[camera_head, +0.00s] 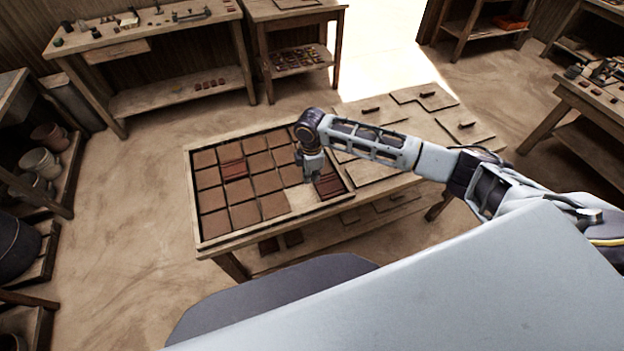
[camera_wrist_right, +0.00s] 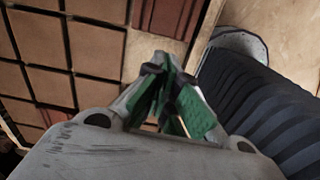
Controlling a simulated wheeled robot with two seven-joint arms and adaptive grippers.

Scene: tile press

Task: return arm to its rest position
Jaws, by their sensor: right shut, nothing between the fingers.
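My right arm reaches in from the right over the worktable. Its gripper (camera_head: 313,172) points down above the right part of the tile tray (camera_head: 197,243). In the right wrist view the green-padded fingers (camera_wrist_right: 165,100) are together with nothing between them. Below the gripper a dark red ribbed tile (camera_head: 329,186) lies near the tray's right front corner; such a tile also shows in the wrist view (camera_wrist_right: 168,16). A bare wooden patch (camera_head: 290,203) of the tray lies left of that tile. My left gripper does not show in the head view.
Plain brown tiles (camera_head: 245,214) fill most of the tray, with another dark red ribbed tile (camera_head: 235,169) among them. Wooden boards with handles (camera_head: 371,109) lie to the right on the same table. Benches (camera_head: 180,95) stand behind; pots (camera_head: 40,160) are on shelves at left.

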